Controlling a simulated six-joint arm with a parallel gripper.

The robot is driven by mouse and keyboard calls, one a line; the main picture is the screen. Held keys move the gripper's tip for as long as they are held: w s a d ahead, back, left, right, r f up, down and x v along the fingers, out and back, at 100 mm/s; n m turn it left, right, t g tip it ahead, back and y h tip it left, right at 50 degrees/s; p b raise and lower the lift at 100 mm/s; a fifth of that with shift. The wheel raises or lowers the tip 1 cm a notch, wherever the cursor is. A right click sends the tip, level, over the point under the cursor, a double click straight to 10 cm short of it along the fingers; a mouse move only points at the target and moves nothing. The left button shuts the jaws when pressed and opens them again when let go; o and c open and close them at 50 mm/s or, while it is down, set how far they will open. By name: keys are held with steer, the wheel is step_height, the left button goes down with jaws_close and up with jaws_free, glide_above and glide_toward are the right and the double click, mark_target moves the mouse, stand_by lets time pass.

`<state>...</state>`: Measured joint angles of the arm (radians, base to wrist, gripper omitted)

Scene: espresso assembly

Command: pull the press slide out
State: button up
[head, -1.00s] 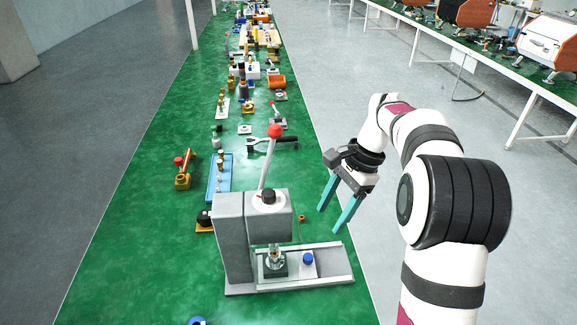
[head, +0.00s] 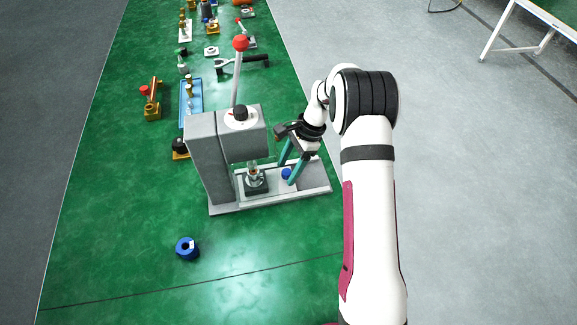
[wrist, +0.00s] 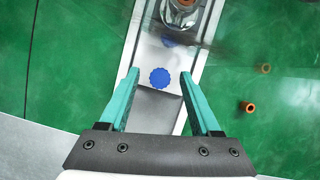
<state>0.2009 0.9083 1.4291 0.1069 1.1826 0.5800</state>
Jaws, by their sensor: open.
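The press (head: 205,150) is a grey block with a red-ball lever, standing on a long grey base on the green table. Its slide (wrist: 153,55) is a pale plate between two rails, with a round blue knob (head: 286,174) on top. The knob also shows in the wrist view (wrist: 160,77). A dark block with a metal part (head: 256,181) sits on the slide under the press head. My gripper (wrist: 160,76) is open, its teal fingers on either side of the knob in the wrist view. I see no finger touching it; their exact height is unclear.
A blue ring-shaped part (head: 187,248) lies in front of the press. Small orange rings (wrist: 248,106) lie on the table beside the base. The table front is mostly clear.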

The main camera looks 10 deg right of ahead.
jaws_close()
stand_by(0.3)
stand_by(1.1)
